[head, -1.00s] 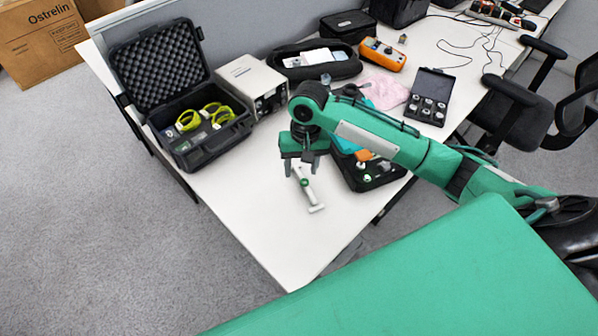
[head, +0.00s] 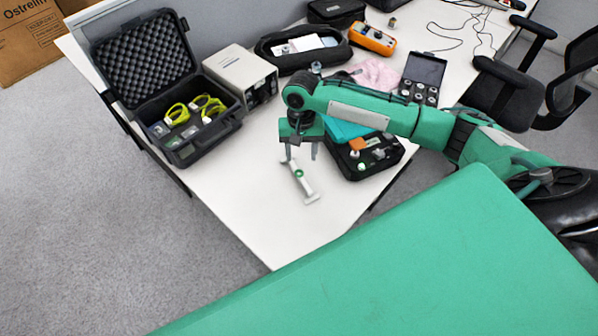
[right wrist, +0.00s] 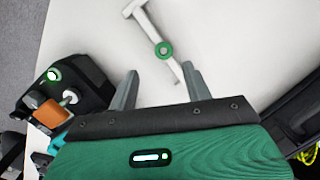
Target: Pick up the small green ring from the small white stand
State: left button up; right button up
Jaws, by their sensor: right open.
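The small green ring (head: 299,174) sits at about the middle of the small white stand (head: 308,192) on the white table. In the right wrist view the ring (right wrist: 164,50) shows as a green circle with a pale centre on the stand (right wrist: 140,14). My right gripper (head: 301,155) is open and empty, fingers pointing down near the far end of the stand. In the right wrist view its two fingertips (right wrist: 159,74) are apart, with the ring a little beyond the gap between them. I cannot tell its height above the table. My left gripper is not in view.
A black case (head: 352,172) with small parts stands close right of the stand. An open black case (head: 235,110) with yellow-green items and a grey box instrument (head: 240,68) stand behind left. The table (head: 250,200) is clear left and in front of the stand.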

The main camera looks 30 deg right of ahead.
aim_at(299, 173)
jog(key=f, duration=0.3)
jog(key=a+f, duration=0.1)
jog(key=f, duration=0.1)
jog(key=shift+s+p, duration=0.35)
jog(key=shift+s, duration=0.05)
jog(key=shift+a+f+p, duration=0.1)
jog(key=shift+f+p, duration=0.1)
jog(key=shift+p, duration=0.35)
jog(key=shift+c, duration=0.2)
jog(key=c, duration=1)
